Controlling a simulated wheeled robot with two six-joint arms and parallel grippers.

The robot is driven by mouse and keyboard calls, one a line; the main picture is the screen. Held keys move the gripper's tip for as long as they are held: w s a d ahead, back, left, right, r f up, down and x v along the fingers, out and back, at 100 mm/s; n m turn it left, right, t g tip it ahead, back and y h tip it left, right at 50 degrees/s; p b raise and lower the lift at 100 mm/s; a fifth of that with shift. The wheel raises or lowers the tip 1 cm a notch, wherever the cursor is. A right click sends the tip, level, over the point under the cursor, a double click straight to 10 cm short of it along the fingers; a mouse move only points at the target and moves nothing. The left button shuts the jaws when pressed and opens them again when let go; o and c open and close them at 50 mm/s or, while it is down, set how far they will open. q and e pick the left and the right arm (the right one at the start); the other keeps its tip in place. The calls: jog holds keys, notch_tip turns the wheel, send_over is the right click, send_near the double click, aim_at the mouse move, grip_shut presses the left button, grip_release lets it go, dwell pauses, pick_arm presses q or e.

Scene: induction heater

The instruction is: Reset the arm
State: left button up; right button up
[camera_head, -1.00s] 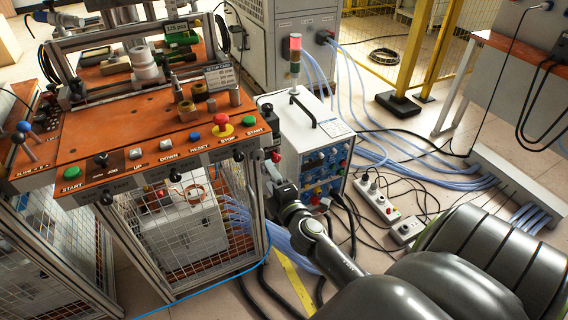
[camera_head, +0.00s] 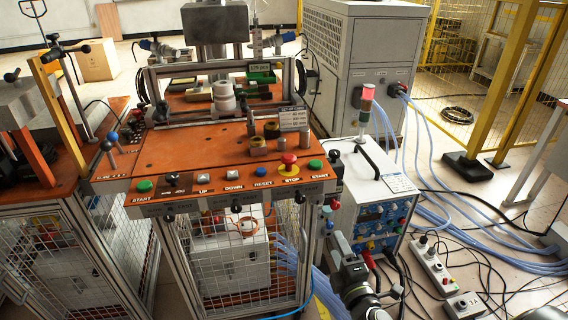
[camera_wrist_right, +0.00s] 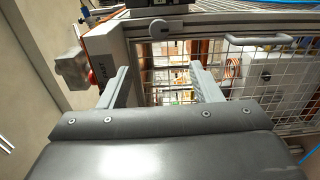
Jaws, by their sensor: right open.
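My right gripper (camera_head: 338,244) is low in the head view, in front of the right side of the control bench and beside the white heater unit. In the right wrist view its two grey fingers (camera_wrist_right: 163,84) stand apart with nothing between them. Beyond them are the bench's mesh door and its grey handle (camera_wrist_right: 258,40). My right wrist and forearm reach down to the lower edge of the head view. My left gripper is in neither view.
The orange bench top (camera_head: 160,158) carries a button row, with a red stop button (camera_head: 289,159) near its right end. The white heater unit (camera_head: 345,190), topped by a signal lamp (camera_head: 367,98), stands right of it. Hoses, cables and a power strip (camera_head: 432,266) cover the right floor.

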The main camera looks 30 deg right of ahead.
jog(key=s+f+m+g+y+p, duration=0.1)
jog(key=s+f+m+g+p, duration=0.35)
jog(key=f, duration=0.95)
jog(key=s+f+m+g+p, duration=0.1)
jog(key=s+f+m+g, duration=0.5)
jog(key=f, duration=0.8)
pick_arm(q)
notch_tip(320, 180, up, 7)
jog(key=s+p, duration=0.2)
jog(key=p, duration=0.1)
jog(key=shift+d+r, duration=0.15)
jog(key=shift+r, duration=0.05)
pick_arm(e)
jog(key=s+a+f+m+g+y, duration=0.1)
jog(key=s+f, duration=0.4)
jog(key=s, duration=0.8)
jog(key=s+a+f+m+g+y, duration=0.1)
jog(key=s+f+m+g, duration=0.3)
jog(key=s, duration=0.8)
notch_tip(320, 180, down, 2)
jog(key=shift+s+a+f+g, duration=0.15)
jog(key=shift+s+a+g, duration=0.25)
jog(key=shift+a+g, duration=0.1)
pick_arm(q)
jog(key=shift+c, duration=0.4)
pick_arm(e)
jog(key=shift+m, duration=0.25)
jog(key=shift+c, duration=0.5)
